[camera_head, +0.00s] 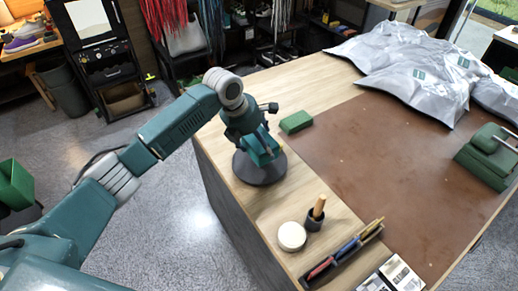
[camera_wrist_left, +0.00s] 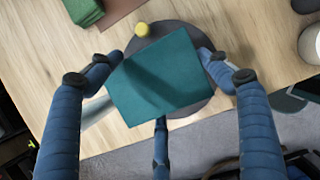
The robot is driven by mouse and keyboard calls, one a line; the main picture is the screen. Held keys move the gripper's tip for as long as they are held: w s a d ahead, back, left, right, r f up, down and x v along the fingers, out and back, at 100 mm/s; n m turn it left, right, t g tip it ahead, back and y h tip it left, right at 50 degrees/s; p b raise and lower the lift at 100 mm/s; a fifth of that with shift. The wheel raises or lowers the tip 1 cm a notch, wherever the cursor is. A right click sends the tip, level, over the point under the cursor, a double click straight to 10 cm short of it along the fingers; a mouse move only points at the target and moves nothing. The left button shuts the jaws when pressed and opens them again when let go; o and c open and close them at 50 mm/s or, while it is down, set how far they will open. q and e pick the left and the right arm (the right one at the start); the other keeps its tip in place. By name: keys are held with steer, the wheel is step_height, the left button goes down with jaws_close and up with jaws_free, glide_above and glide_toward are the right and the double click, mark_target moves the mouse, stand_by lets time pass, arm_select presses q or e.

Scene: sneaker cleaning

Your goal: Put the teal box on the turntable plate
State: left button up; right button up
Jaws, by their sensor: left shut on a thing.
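The teal box (camera_wrist_left: 162,78) shows as a broad flat face in the left wrist view, between the two blue fingers of my left gripper (camera_wrist_left: 160,57). My left gripper (camera_head: 258,143) is shut on it. In the head view the teal box (camera_head: 262,157) is partly hidden by the gripper and looks tilted. The dark round turntable plate (camera_head: 258,178) is directly below it at the table's left edge. The plate's rim (camera_wrist_left: 205,104) shows around the box in the left wrist view. I cannot tell whether the box touches the plate. My right gripper is not in view.
A green block (camera_head: 296,122) lies just beyond the plate, on the wood. A small yellow thing (camera_wrist_left: 142,29) is close beside the box. A white round jar (camera_head: 291,236), a dark cup with a brush (camera_head: 315,219) and a tool tray (camera_head: 343,255) stand nearer. The brown mat (camera_head: 385,160) is mostly clear.

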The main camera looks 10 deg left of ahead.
mark_target(254, 144)
arm_select(q)
step_height(254, 144, down, 3)
steer(key=shift+f+p, duration=0.1)
steer(key=shift+p, duration=0.3)
steer(key=shift+f, duration=0.6)
steer(key=o, duration=1.3)
steer(key=b+v, duration=0.2)
steer(key=v, duration=0.8)
steer(key=shift+s+r, duration=0.15)
steer(key=shift+r, duration=0.2)
steer(key=shift+s+a+r, duration=0.2)
steer(key=shift+a+r, duration=0.05)
steer(key=shift+r, duration=0.35)
